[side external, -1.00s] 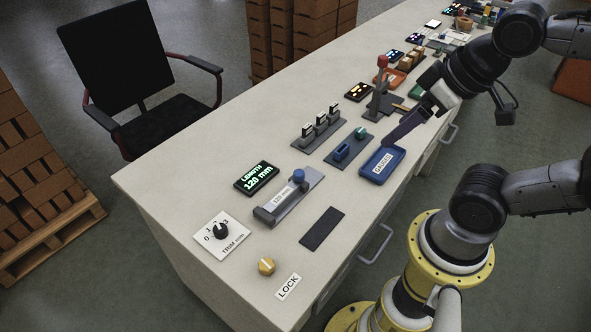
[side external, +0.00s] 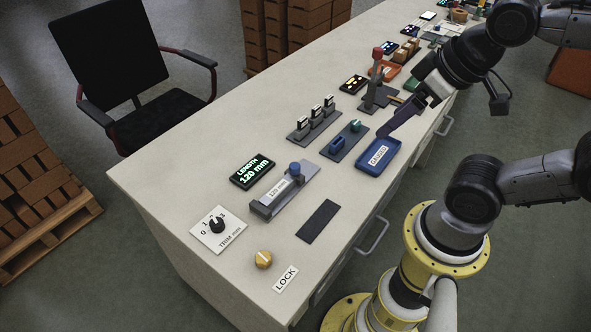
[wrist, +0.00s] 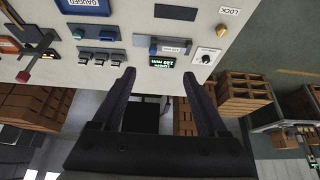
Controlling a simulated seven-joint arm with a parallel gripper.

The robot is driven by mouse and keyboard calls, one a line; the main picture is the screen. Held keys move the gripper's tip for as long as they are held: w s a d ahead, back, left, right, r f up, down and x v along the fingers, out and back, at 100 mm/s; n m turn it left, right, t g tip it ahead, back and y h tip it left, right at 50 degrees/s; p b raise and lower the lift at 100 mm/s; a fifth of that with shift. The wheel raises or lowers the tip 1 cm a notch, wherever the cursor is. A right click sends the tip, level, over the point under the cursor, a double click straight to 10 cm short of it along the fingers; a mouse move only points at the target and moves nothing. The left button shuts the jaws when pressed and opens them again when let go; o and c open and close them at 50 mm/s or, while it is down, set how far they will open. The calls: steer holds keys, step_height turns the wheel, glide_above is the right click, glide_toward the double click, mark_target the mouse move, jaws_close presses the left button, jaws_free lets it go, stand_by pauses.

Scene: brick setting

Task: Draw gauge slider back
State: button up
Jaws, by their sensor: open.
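The length gauge (side external: 268,204) is a grey rail on the bench, with a "120 mm" label and a slider with a blue knob (side external: 295,168). It also shows in the wrist view (wrist: 172,40), where the blue knob (wrist: 153,47) is small. A black display (side external: 252,171) beside it reads "LENGTH 120 mm". My gripper (side external: 385,133) is open and empty, above the bench by the blue "GAUGED" tray, well apart from the slider. In the wrist view its two dark fingers (wrist: 159,75) stand wide apart with nothing between them.
A white trim dial (side external: 217,229), a yellow lock knob (side external: 263,260) and a dark pad (side external: 317,221) lie around the gauge. The blue tray (side external: 375,170), a switch block (side external: 312,123) and a red-topped lever (side external: 377,56) stand further along. An office chair (side external: 110,60) is behind.

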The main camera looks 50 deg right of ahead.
steer(key=shift+c, duration=0.6)
steer(key=w+r+n, duration=0.2)
steer(key=w+r, duration=0.1)
steer(key=w, duration=0.2)
steer(key=n+g, duration=0.1)
steer(key=g, duration=0.5)
glide_above(295, 165)
step_height(295, 165, down, 17)
step_height(295, 165, down, 14)
steer(key=shift+a+r, duration=0.1)
steer(key=shift+r, duration=0.1)
jaws_close()
